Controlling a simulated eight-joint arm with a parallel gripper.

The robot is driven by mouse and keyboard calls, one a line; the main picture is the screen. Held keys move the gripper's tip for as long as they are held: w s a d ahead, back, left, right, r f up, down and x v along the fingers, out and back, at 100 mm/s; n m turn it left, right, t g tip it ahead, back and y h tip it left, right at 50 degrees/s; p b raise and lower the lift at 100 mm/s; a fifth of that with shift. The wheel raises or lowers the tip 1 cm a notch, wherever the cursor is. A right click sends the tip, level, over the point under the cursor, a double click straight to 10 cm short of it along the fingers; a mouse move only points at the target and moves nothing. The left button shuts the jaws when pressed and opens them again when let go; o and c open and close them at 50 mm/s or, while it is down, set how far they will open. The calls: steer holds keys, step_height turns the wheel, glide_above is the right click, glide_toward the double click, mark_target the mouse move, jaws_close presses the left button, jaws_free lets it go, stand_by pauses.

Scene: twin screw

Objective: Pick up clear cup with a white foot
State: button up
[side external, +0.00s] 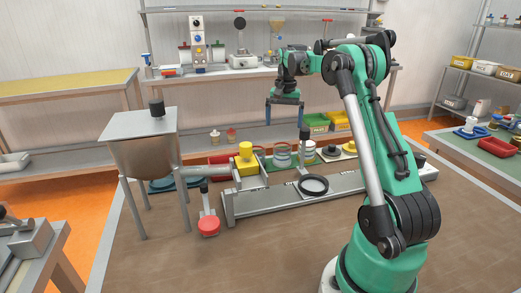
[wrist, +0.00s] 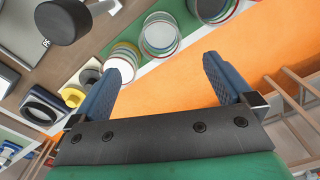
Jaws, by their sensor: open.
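A clear cup with pale rings (side external: 282,157) stands on a green mat behind the long grey rail. It also shows in the wrist view (wrist: 160,36), near the top; which cup has the white foot is hard to tell. A second cup, pale with coloured bands (side external: 308,154), stands just right of it; it shows in the wrist view (wrist: 126,55) near the left fingertip. A third, cut-off cup (wrist: 211,10) is at the top edge of the wrist view. My gripper (side external: 285,122) points down, open and empty, above the clear cup; its two blue fingers (wrist: 161,70) are wide apart.
A black disc on a pale plate (side external: 330,152) and a yellow disc (side external: 350,148) continue the row rightward. A yellow block (side external: 246,153) stands to the left. Green and yellow bins (side external: 338,120) stand behind.

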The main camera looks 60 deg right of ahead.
mark_target(283, 152)
step_height(283, 152, down, 11)
steer(key=shift+r, duration=0.15)
stand_by(0.4)
steer(key=c, duration=1.3)
steer(key=shift+r, duration=0.1)
